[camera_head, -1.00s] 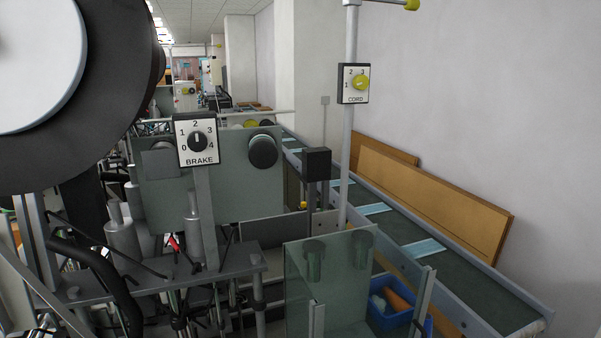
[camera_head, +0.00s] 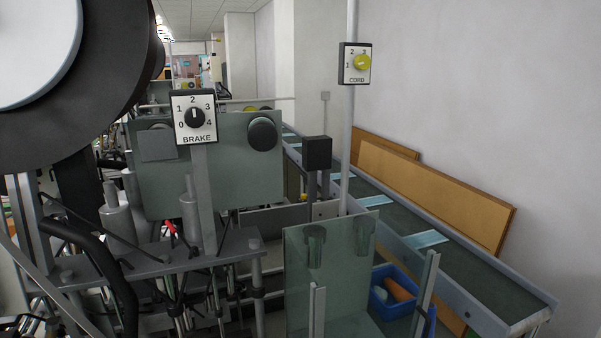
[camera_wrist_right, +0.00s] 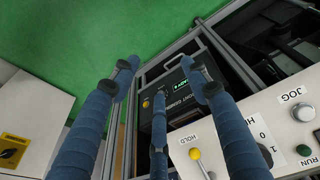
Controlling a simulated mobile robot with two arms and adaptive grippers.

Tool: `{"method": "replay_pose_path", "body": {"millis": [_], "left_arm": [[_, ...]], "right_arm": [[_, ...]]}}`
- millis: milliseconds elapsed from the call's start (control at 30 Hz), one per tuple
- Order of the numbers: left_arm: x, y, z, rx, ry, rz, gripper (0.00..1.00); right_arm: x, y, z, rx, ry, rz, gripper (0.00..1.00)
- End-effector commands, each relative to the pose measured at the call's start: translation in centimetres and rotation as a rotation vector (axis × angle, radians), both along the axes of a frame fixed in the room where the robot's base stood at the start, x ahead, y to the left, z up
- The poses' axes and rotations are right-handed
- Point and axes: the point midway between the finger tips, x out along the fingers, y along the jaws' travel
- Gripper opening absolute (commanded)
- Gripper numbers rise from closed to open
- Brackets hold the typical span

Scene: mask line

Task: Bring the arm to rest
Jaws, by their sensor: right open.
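My right gripper (camera_wrist_right: 159,68) shows in the right wrist view. Neither gripper can be made out in the head view.
The panel carries a yellow-knobbed HOLD lever (camera_wrist_right: 195,155), a 0/1 switch, and JOG and RUN buttons. Green floor (camera_wrist_right: 60,40) is clear at upper left. The head view shows a BRAKE dial (camera_head: 195,117), CORD dial (camera_head: 355,63), blue bin (camera_head: 380,303) and conveyor (camera_head: 470,275).

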Motion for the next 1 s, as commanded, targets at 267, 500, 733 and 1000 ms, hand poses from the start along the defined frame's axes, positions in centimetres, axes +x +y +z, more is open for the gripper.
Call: {"method": "replay_pose_path", "body": {"millis": [267, 500, 733, 1000], "left_arm": [[0.0, 0.0, -5.3, 0.0, 0.0, 0.0, 0.55], [0.0, 0.0, -8.5, -0.001, 0.001, 0.0, 0.55], [-0.1, 0.0, -9.7, -0.001, 0.001, 0.0, 0.55], [-0.1, 0.0, -9.8, -0.001, 0.001, 0.001, 0.55]], "right_arm": [[-6.3, -0.8, -20.1, -0.009, 0.077, 0.014, 0.46], [-14.8, -2.3, -31.3, -0.016, 0.126, 0.026, 0.46], [-19.6, -3.3, -34.9, -0.021, 0.146, 0.033, 0.46], [-20.2, -3.4, -35.1, -0.022, 0.149, 0.034, 0.46]]}}
